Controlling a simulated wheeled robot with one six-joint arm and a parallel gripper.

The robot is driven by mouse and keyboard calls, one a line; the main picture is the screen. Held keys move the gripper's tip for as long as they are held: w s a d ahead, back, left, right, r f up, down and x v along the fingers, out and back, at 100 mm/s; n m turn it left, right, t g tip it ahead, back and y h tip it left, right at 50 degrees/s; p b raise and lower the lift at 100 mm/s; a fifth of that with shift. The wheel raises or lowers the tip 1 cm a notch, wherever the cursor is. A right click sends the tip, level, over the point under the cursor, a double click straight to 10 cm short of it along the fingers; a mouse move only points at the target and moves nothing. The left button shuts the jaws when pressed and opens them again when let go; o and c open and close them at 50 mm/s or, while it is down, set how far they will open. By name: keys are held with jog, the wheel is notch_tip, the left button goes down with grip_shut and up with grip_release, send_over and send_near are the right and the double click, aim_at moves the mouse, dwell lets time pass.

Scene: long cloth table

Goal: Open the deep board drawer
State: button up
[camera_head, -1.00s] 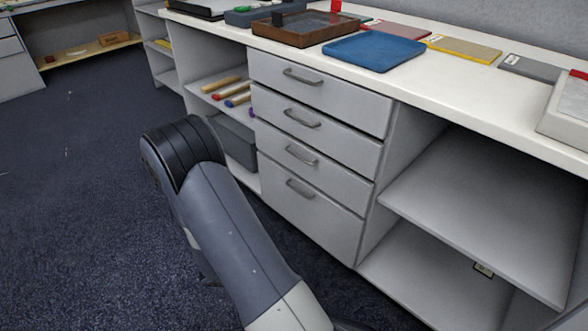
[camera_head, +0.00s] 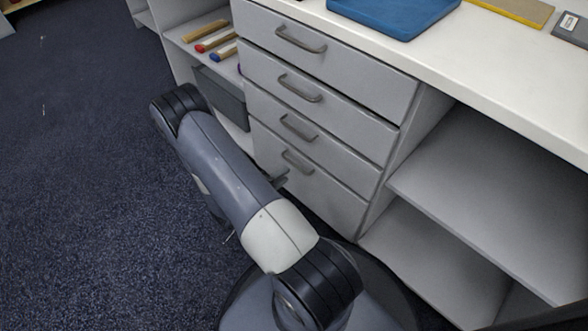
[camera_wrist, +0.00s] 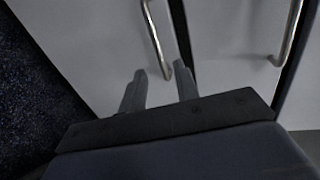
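The bottom drawer (camera_head: 332,202) has the tallest front of the grey drawer stack and looks shut. Its curved metal handle (camera_head: 297,162) is near the top of that front. In the wrist view the drawer front (camera_wrist: 90,40) fills the left, and its handle (camera_wrist: 154,38) runs down toward my fingertips. My gripper (camera_wrist: 160,70) is open, its two fingers apart, with the handle's lower end showing between the tips. I cannot tell if they touch it. In the head view my gripper (camera_head: 283,177) is mostly hidden behind my arm, just below the handle.
Three shallower shut drawers with handles are above, the top one (camera_head: 330,50) under the white tabletop (camera_head: 500,80). Open shelves (camera_head: 490,190) stand to the right. A shelf at left holds coloured rolls (camera_head: 212,42) above a grey bin (camera_head: 220,95). Carpet (camera_head: 80,180) at left is clear.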

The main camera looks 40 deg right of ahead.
jog(key=shift+b+x, duration=0.6)
jog(key=shift+x, duration=2.3)
jog(key=shift+c, duration=0.2)
grip_shut()
